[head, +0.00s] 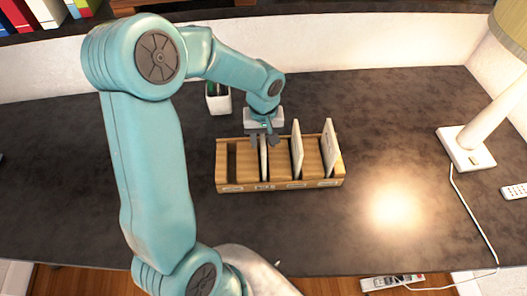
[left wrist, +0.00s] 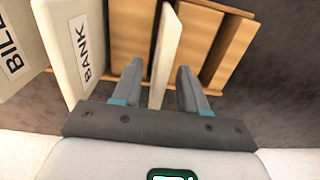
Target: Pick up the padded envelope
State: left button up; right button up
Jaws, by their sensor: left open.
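A thin pale upright item (head: 263,163), which seems to be the padded envelope, stands in a slot of the wooden sorter (head: 229,186). Its face bears no label that I can read. My left gripper (head: 265,138) is over the sorter, pointing down and open. In the left wrist view, the item (left wrist: 166,45) stands edge-on between the two spread fingers (left wrist: 160,68), with a visible gap on each side. Its lower part is hidden in the slot. My right gripper is not in view.
Two pale upright pieces, one marked BANK (left wrist: 78,45) and one marked BILL (left wrist: 15,50), stand in the slots beside it. A white pen cup (head: 218,99) is behind the sorter. A lamp (head: 467,148) and remote (head: 515,191) are at right. Dark desk lies clear between.

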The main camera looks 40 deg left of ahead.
pick_arm(q)
jog(key=f, duration=0.2)
jog(key=shift+w+a+f, duration=0.1)
jog(key=shift+a+f, duration=0.1)
jog(key=shift+f, duration=0.15)
jog(key=shift+d, duration=0.15)
grip_shut()
jog(key=shift+r, duration=0.15)
notch_tip(320, 180, up, 20)
jog(key=shift+b, duration=0.35)
